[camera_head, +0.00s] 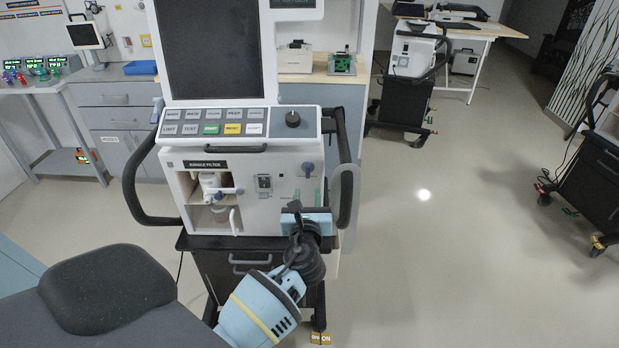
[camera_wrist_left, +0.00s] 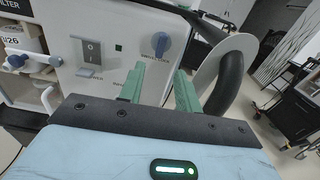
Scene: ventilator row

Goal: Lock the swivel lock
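The ventilator (camera_head: 262,228) stands ahead of me on a dark cart. A blue turn knob (camera_head: 308,168) sits on the right of its white front panel, its pointed end downward. It also shows in the left wrist view (camera_wrist_left: 162,44) with a small label below. My left gripper (camera_head: 308,204) is just below the knob, close to the panel. In the left wrist view its green fingers (camera_wrist_left: 160,71) are apart, with nothing between them. My right gripper is not in view.
A black side handle (camera_head: 345,165) and a white curved part (camera_wrist_left: 212,68) are close to the right of my left gripper. A rocker switch (camera_wrist_left: 91,50) and an open filter bay (camera_head: 211,212) lie left. The floor (camera_head: 450,260) to the right is clear.

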